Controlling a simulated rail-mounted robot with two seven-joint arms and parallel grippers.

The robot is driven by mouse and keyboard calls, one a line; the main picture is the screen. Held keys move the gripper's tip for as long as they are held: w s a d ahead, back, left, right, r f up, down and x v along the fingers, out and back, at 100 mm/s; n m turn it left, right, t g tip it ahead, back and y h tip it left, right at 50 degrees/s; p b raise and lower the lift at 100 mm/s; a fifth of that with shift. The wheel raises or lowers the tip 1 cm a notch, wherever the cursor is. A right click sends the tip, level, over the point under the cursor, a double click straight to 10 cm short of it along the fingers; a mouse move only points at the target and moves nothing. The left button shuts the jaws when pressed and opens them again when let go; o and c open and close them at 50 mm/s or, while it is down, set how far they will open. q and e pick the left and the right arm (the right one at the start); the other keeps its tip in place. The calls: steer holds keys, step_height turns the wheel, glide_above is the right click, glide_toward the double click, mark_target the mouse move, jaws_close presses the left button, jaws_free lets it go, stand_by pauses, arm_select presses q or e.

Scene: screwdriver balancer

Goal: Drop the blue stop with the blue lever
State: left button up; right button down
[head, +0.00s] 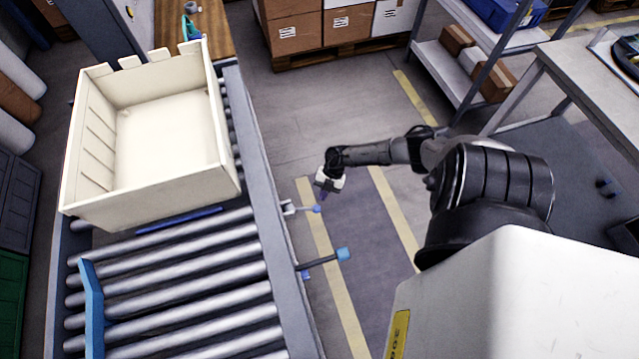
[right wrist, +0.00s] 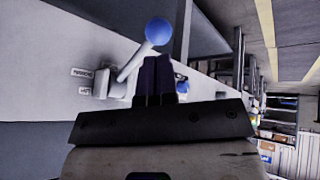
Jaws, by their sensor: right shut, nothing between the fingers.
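The blue stop (head: 180,220) is a narrow blue bar across the rollers, right at the near edge of the cream crate (head: 150,205); it stands up slightly from the rollers. The blue lever (head: 317,208) sticks out from the conveyor's right side rail; its round blue knob (right wrist: 159,31) and pale rod show in the right wrist view. My right gripper (head: 322,194) is just beyond the knob in the head view. Its dark fingers (right wrist: 158,78) are shut and empty, with the knob just past their tips; contact cannot be told. My left gripper is not in view.
A second handle with a dark rod and blue end (head: 343,254) sticks out nearer on the same rail. The near rollers (head: 180,290) are bare.

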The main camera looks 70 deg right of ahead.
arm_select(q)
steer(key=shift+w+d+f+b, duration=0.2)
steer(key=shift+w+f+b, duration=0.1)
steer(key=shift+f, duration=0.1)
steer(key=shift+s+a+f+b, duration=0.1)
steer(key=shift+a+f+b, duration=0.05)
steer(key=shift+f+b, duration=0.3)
arm_select(e)
steer(key=f, duration=0.4)
steer(key=shift+w+a, duration=0.3)
steer(key=shift+a, duration=0.05)
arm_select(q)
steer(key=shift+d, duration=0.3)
arm_select(e)
steer(key=shift+f, duration=0.1)
steer(key=shift+d, duration=0.1)
